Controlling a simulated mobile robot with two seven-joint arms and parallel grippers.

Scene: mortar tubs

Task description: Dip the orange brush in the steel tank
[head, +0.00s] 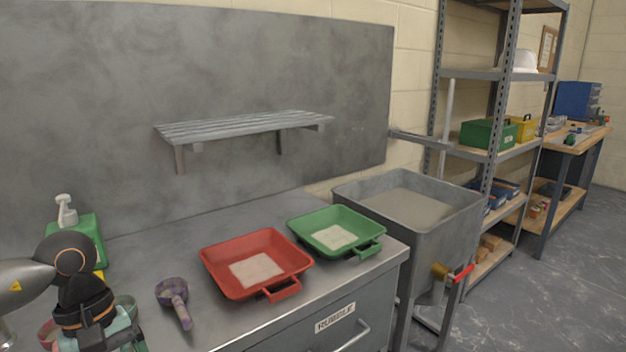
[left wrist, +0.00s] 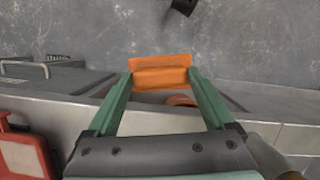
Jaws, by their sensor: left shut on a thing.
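The steel tank (head: 465,222) is a grey, open, square tub on legs, right of the counter, with grey material inside. A brass tap with a red lever is on its front. My left gripper (left wrist: 160,80) has its green fingers shut on an orange piece, which I take for the orange brush (left wrist: 160,65). Only part of the brush shows, and I cannot tell its bristles. In the head view my left gripper (head: 112,336) is at the lower left, over the counter and well apart from the tank; the brush cannot be made out there. My right gripper is not in view.
On the counter (head: 225,222) stand a red tray (head: 285,247) and a green tray (head: 308,222), each with a pale slab. A purple scoop (head: 173,292) lies near my left gripper. A green container (head: 90,236) stands behind it. A slatted shelf (head: 240,127) overhangs the counter.

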